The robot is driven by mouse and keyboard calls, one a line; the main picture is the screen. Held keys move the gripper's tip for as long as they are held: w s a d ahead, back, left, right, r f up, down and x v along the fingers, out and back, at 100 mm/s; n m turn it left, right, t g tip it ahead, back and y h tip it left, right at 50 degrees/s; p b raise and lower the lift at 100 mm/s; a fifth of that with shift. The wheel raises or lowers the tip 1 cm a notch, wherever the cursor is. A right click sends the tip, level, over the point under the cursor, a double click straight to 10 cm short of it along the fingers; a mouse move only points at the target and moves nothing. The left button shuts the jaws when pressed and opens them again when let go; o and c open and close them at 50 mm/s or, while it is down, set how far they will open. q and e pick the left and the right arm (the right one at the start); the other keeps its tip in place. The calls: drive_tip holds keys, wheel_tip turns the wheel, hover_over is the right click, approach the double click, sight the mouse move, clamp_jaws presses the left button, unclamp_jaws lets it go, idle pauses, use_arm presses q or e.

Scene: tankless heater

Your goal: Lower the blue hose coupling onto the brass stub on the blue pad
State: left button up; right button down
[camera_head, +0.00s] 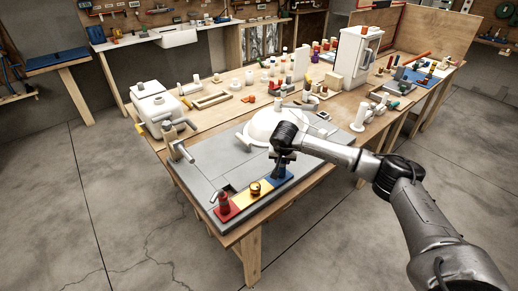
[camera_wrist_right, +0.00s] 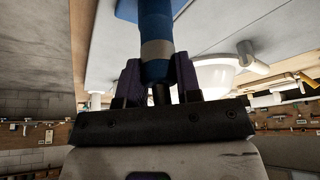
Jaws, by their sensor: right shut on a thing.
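My right gripper (camera_head: 281,164) points down over the blue pad (camera_head: 289,176), at the right end of a red, yellow and blue strip. In the right wrist view its purple fingers (camera_wrist_right: 158,82) are shut on the blue hose coupling (camera_wrist_right: 155,30), a blue cylinder with a grey band. The coupling's far end runs out of the top of that view, in front of the blue pad (camera_wrist_right: 127,8). The brass stub is hidden, so I cannot tell whether the coupling touches it. My left gripper is not in view.
A brass fitting (camera_head: 255,187) stands on the yellow pad and a red fitting (camera_head: 224,202) on the red pad. A white basin (camera_head: 263,128) lies behind my gripper, and a grey tap (camera_head: 181,151) stands to the left. Bare grey board (camera_head: 213,163) lies between.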

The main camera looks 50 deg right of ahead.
drive_tip(key=shift+f, duration=0.3)
idle(0.4)
drive_tip(key=c, duration=0.7)
unclamp_jaws()
drive_tip(key=shift+c, duration=0.2)
drive_tip(key=shift+r, duration=0.1)
drive_tip(key=shift+a+r, duration=0.1)
drive_tip(key=shift+r, duration=0.25)
drive_tip(key=p+v, duration=0.2)
drive_tip(key=v, duration=1.1)
